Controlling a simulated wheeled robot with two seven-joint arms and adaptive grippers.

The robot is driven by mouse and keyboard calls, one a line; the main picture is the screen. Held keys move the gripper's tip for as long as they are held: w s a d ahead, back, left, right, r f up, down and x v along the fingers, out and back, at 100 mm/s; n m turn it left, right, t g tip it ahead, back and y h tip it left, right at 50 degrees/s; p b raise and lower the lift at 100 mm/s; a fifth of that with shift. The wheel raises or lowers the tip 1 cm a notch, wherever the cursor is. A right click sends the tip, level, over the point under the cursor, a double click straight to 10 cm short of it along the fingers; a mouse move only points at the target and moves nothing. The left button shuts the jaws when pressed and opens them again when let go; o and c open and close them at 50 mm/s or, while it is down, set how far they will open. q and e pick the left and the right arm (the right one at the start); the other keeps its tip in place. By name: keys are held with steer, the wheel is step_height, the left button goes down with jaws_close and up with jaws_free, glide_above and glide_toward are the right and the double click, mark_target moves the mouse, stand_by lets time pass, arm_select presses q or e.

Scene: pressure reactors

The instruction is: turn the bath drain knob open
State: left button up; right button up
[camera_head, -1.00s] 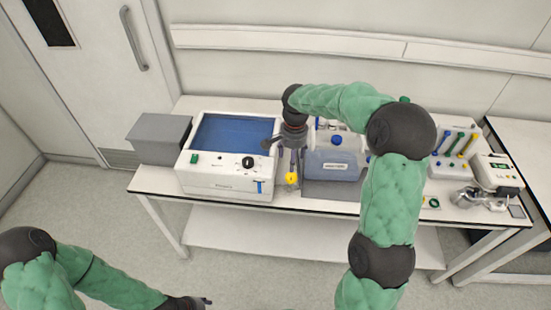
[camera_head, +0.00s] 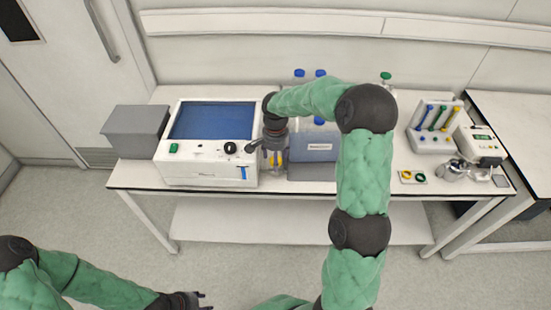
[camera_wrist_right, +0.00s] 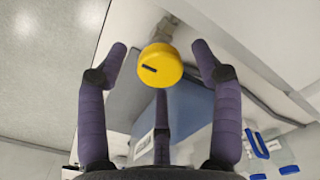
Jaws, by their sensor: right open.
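A round yellow knob (camera_wrist_right: 160,66) with a short dark slanted mark on its face shows in the right wrist view, on a metal fitting. I take it to be the bath drain knob. My right gripper (camera_wrist_right: 159,55) is open, with fingers on both sides of the knob and a third below it; I see gaps at both sides. In the head view my right gripper (camera_head: 272,156) hangs at the table's front, right of the white bath with the blue top (camera_head: 208,122), and largely hides the knob. My left gripper (camera_head: 199,301) is open and empty, low in front of the table.
A grey box (camera_head: 135,131) stands left of the white bath. A grey-blue unit (camera_head: 315,148) is close to the right gripper. A rack with coloured tubes (camera_head: 433,125), a white meter (camera_head: 480,146) and yellow and green rings (camera_head: 412,177) are at the right.

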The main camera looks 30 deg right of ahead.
steer(key=c, duration=1.1)
steer(key=shift+c, duration=0.2)
steer(key=n+p, duration=0.2)
steer(key=n, duration=0.2)
steer(key=shift+s+p, duration=0.1)
steer(key=shift+p, duration=0.3)
steer(key=n+p, duration=0.2)
steer(key=n, duration=0.2)
steer(key=n+p, duration=0.3)
steer(key=n, duration=0.2)
steer(key=shift+n, duration=0.4)
steer(key=shift+f+n+p, duration=0.1)
steer(key=shift+n+p, duration=0.85)
steer(key=shift+n, duration=1.05)
